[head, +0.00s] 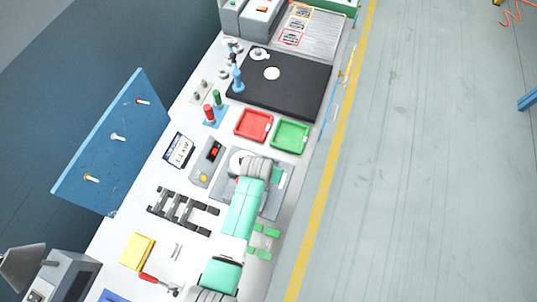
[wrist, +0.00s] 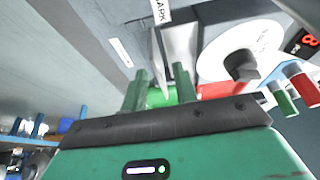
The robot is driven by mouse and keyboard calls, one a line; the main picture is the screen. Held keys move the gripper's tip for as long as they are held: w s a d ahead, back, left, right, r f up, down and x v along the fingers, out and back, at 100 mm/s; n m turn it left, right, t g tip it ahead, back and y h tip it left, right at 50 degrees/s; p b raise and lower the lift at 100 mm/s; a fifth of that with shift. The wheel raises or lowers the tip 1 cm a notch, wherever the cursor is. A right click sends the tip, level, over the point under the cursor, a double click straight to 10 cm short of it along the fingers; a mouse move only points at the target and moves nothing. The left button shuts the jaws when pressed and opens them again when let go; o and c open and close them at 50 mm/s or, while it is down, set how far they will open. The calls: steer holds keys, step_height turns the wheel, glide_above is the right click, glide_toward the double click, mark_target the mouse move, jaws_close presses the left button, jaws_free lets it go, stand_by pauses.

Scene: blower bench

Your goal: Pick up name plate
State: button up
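A small white plate (wrist: 160,14) with black letters, partly cut off, shows at the top of the wrist view; it looks like the name plate, but I cannot be sure. In the head view a white sign with dark letters (head: 179,151) lies on the left of the bench; I cannot tell whether it is the same piece. My gripper (wrist: 160,70) shows two green fingers standing apart, with the lettered plate beyond their tips. No held object is clear between them. In the head view my arm hides the gripper.
A white disc with a dark knob (wrist: 242,65) is right of the fingers. Red (head: 254,125) and green (head: 290,136) trays, a black mat (head: 300,92), a dark rack (head: 183,210) and a yellow block (head: 137,251) occupy the bench. A blue panel (head: 115,135) stands left.

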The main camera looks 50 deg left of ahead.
steer(key=shift+w+a+f, duration=0.1)
steer(key=shift+f, duration=0.25)
jaws_close()
steer(key=shift+r, duration=0.15)
steer(key=shift+r, duration=0.3)
step_height(320, 180, up, 2)
steer(key=shift+r+p, duration=0.25)
steer(key=shift+p, duration=0.05)
steer(key=w+d+b, duration=0.1)
steer(key=w+d, duration=0.3)
steer(key=d, duration=0.4)
steer(key=w+d, duration=0.4)
steer(key=d, duration=0.4)
steer(key=shift+b, duration=0.4)
